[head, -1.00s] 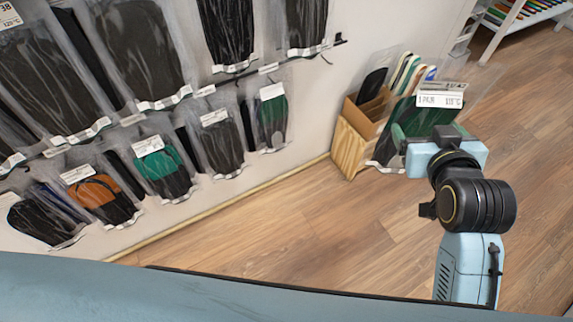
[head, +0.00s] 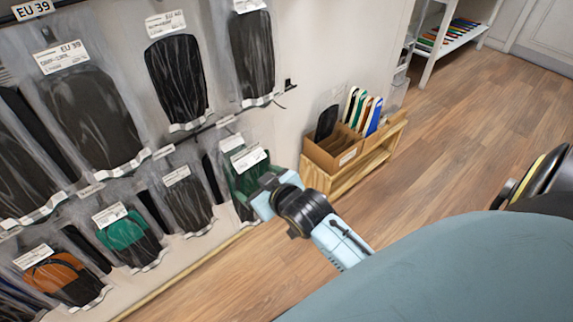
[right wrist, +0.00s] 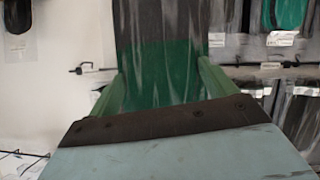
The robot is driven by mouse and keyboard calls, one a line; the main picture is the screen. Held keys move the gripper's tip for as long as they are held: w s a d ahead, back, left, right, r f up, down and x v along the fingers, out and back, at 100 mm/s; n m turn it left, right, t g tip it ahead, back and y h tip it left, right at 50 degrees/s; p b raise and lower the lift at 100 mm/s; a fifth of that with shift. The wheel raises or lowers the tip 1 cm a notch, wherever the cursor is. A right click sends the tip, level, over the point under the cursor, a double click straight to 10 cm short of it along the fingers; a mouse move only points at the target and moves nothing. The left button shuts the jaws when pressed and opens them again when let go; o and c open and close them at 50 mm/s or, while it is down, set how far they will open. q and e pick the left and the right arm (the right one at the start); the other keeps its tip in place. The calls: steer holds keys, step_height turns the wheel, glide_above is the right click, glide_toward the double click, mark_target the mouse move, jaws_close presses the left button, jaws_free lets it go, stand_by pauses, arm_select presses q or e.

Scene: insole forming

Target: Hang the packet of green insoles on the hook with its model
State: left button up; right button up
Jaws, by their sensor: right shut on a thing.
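My right gripper (head: 268,184) is shut on the packet of green insoles (head: 237,184), which has a clear sleeve and a white label. It holds the packet at the right end of the lower row on the wall rack. The packet overlaps the hanging packets there, so I cannot tell whether it touches the hook or hangs on it. In the right wrist view the green packet (right wrist: 165,75), dark toward the top, fills the middle above the gripper. A bare hook (right wrist: 88,68) shows to its left. My left gripper is not in view.
Black insole packets (head: 252,55) hang in the upper row. A green-and-black packet (head: 130,238) and an orange one (head: 58,275) hang lower left. A wooden stand (head: 360,160) with a cardboard box of insoles is by the wall. The wood floor (head: 450,130) is open.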

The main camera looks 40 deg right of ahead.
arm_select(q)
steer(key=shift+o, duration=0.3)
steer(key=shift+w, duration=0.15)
arm_select(e)
steer(key=s+d+f+g, duration=0.1)
steer(key=s+d+f, duration=0.1)
steer(key=d+f, duration=0.35)
steer(key=s+d+f, duration=0.2)
steer(key=f, duration=0.7)
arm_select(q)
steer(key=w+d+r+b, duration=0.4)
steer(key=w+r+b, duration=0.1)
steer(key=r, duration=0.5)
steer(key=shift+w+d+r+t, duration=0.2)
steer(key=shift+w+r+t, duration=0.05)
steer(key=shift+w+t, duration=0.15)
arm_select(e)
steer(key=w+a, duration=0.1)
steer(key=w, duration=0.7)
steer(key=shift+w+r, duration=0.15)
steer(key=shift+r, duration=0.05)
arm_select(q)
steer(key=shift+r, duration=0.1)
